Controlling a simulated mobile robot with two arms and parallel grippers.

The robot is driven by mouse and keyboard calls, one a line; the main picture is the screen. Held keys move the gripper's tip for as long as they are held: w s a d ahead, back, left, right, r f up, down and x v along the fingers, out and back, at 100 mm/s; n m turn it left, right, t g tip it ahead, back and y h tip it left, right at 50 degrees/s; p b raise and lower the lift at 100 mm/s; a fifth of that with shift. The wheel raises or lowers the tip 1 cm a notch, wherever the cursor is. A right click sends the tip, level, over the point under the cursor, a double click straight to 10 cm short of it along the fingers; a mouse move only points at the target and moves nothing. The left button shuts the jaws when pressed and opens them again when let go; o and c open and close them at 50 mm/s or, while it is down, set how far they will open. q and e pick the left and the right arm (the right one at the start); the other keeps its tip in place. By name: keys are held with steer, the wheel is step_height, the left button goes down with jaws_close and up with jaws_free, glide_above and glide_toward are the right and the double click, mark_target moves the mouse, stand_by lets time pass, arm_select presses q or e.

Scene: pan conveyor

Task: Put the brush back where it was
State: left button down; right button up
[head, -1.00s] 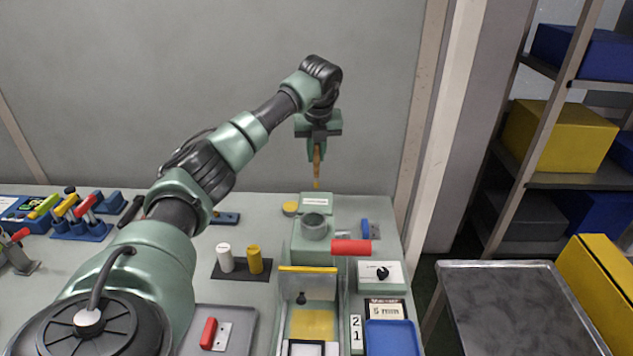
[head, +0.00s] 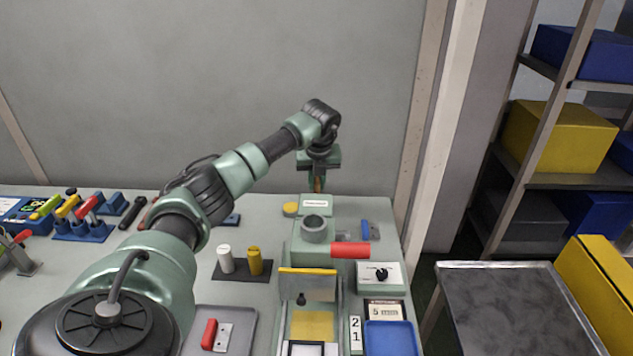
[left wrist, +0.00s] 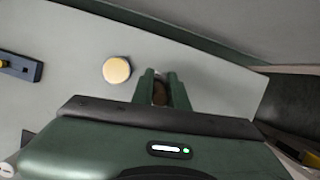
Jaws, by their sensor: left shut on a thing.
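My left gripper (head: 319,180) is low at the back edge of the bench, behind the green block with a white label (head: 315,202). It is shut on the brush (head: 318,185), of which only a small orange-brown part shows. In the left wrist view the brush (left wrist: 160,92) is a dark brown shape between the two green fingers. The brush's lower end is hidden, and I cannot tell whether it touches anything. My right gripper is out of view.
A round yellow-tan piece (head: 290,208) lies left of the labelled block. A grey cup (head: 314,228) stands in front of it, with a red handle (head: 350,249) to the right. White and yellow cylinders (head: 254,261) stand on a dark plate at left.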

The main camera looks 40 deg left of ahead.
arm_select(q)
steer(key=c, duration=1.4)
jaws_free()
steer(key=shift+f, duration=0.15)
steer(key=shift+r, duration=0.3)
steer(key=shift+d+r, duration=0.1)
steer(key=shift+r, duration=0.25)
steer(key=b+v, duration=0.1)
steer(key=v, duration=1)
steer(key=shift+r, duration=0.1)
